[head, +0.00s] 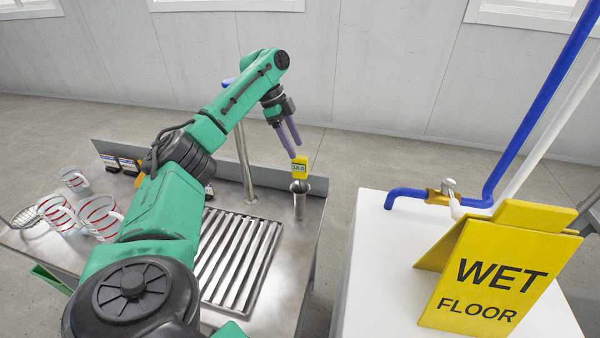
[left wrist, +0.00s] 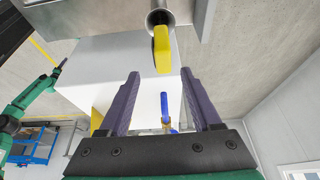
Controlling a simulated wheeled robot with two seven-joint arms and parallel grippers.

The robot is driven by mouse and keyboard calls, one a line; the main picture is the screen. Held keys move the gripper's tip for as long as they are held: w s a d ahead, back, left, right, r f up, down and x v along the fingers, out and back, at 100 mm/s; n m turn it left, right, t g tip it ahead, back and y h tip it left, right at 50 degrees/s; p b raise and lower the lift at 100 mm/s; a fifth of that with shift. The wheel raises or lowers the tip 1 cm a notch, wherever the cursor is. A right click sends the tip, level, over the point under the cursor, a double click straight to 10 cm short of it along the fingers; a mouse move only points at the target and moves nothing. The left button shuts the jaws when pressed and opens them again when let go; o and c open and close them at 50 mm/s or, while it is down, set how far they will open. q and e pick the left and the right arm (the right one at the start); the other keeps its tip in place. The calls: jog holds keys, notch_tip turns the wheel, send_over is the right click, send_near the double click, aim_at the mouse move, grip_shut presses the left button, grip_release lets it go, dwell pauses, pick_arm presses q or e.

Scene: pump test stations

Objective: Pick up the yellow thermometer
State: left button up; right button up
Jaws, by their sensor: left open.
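The yellow thermometer (head: 299,164) stands upright in a metal cup (head: 299,199) at the right end of the steel table. Its small display reads about 18.0. My left gripper (head: 289,134) is just above it, with purple fingers pointing down. In the left wrist view, the open left gripper (left wrist: 161,100) has empty space between its fingers. The thermometer (left wrist: 161,48) and the metal cup's rim (left wrist: 160,18) lie beyond the fingertips, apart from them.
Several measuring jugs (head: 100,216) stand at the table's left, beside a slatted drain grate (head: 238,255). A thin metal pipe (head: 245,165) rises behind the grate. A yellow wet floor sign (head: 498,270) and a tap (head: 440,194) on a blue pipe are at the white counter (head: 375,270) on the right.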

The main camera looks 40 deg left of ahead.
aim_at(304, 169)
pick_arm(q)
notch_tip(304, 169, down, 3)
jog(key=shift+w+a+r+b, duration=0.1)
jog(key=shift+w+a+b, duration=0.05)
jog(key=shift+b, duration=0.5)
jog(key=p+x, duration=0.2)
jog(key=x, duration=0.4)
jog(key=shift+w+d+f, duration=0.2)
jog(key=shift+d+f, duration=0.1)
jog(key=shift+f, duration=0.2)
jog(key=shift+c, duration=1.2)
grip_shut()
pick_arm(e)
jog(key=shift+w+a+f, duration=0.25)
jog(key=shift+a, duration=0.05)
